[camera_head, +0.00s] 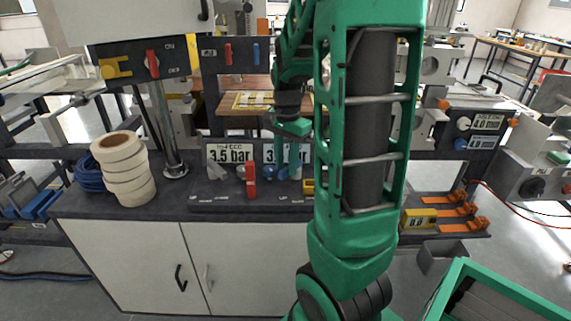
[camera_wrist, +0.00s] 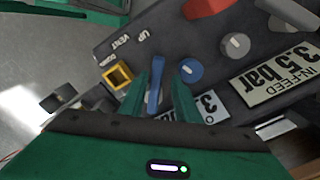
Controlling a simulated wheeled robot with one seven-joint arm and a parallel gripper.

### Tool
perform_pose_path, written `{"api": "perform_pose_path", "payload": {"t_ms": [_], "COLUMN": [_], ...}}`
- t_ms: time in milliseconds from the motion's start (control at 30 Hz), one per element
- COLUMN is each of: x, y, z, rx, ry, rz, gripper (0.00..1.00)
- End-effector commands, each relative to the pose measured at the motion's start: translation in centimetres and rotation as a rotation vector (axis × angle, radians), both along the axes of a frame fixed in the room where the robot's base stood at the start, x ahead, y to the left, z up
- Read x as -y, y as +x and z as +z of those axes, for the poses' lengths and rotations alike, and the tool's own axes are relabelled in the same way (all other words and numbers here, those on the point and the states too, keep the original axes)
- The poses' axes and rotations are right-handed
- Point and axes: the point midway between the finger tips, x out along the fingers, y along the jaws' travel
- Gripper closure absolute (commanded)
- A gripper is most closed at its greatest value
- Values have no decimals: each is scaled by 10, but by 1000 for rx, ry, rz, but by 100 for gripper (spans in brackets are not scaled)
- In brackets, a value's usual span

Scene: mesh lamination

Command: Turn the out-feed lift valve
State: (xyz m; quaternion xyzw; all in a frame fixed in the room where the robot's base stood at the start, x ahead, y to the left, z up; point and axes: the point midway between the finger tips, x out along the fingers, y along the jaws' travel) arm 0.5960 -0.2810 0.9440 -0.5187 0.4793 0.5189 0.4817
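The out-feed lift valve shows as a blue lever (camera_wrist: 155,88) on a dark panel in the wrist view. My gripper (camera_wrist: 160,78) has its two green fingers on either side of this lever, and they look open with small gaps. I cannot tell whether either finger touches it. UP, VENT and DOWN labels lie beyond the lever. A blue knob (camera_wrist: 190,70) and a partly hidden pressure sign (camera_wrist: 207,106) are right of the fingers. In the head view, the blue lever (camera_head: 282,173) is partly hidden by my gripper (camera_head: 291,151).
The red in-feed lever (camera_head: 251,181) stands close to the left, by the in-feed 3.5 bar sign (camera_head: 230,153). A yellow-edged square piece (camera_wrist: 117,75) is left of the fingers. White rolls (camera_head: 124,168) are stacked at the counter's left; a yellow block (camera_head: 419,218) is at right.

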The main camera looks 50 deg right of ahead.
Motion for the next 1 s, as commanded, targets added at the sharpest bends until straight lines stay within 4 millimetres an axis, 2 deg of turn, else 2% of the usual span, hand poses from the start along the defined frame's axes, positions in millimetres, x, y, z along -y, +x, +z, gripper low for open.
{"api": "perform_pose_path", "payload": {"t_ms": [267,433,800,1000], "x": [4,5,4,3], "y": [-3,-2,-1,-1], "z": [0,10,76,100], "rx": [-2,0,0,-2], "ry": [-2,-3,-4,-2], "rz": [-11,-11,-9,-8], "gripper": [67,67,67,67]}}
